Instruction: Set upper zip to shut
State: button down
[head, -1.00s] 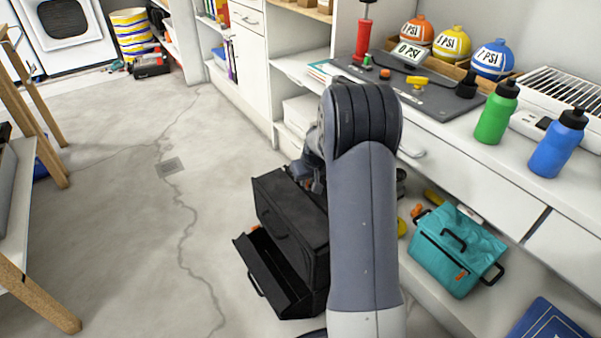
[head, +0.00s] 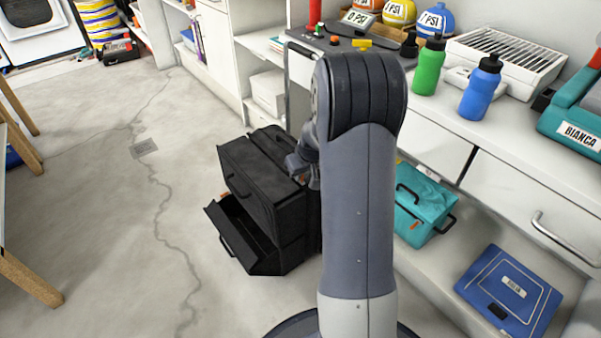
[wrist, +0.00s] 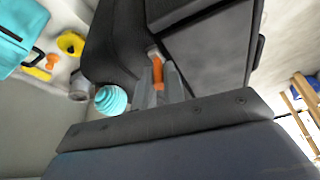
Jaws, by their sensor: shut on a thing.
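A black bag (head: 258,183) stands on the floor just left of my arm in the head view. Its upper section looks closed over, though the side behind my arm is hidden. Its lower front flap (head: 232,240) hangs open, with an orange tab (head: 223,196) at its edge. My gripper (wrist: 160,79) is shut on an orange zip pull (wrist: 158,72) against the dark bag (wrist: 205,45) in the wrist view. In the head view my arm hides most of the gripper, at the bag's upper right.
A turquoise bag (head: 418,212) and blue case (head: 508,292) lie on the low shelf at right. The counter holds green (head: 428,65) and blue (head: 480,88) bottles. Open floor lies left of the bag. A turquoise ball (wrist: 111,100) shows in the wrist view.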

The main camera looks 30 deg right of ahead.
jog(key=shift+s+f, duration=0.1)
jog(key=shift+s, duration=0.1)
jog(key=c, duration=1.5)
grip_release()
jog(key=shift+s+r, duration=0.1)
jog(key=shift+r, duration=0.45)
jog(key=p+v, duration=0.4)
jog(key=v, duration=0.5)
jog(key=shift+s+r, duration=0.25)
jog(key=shift+r, duration=0.1)
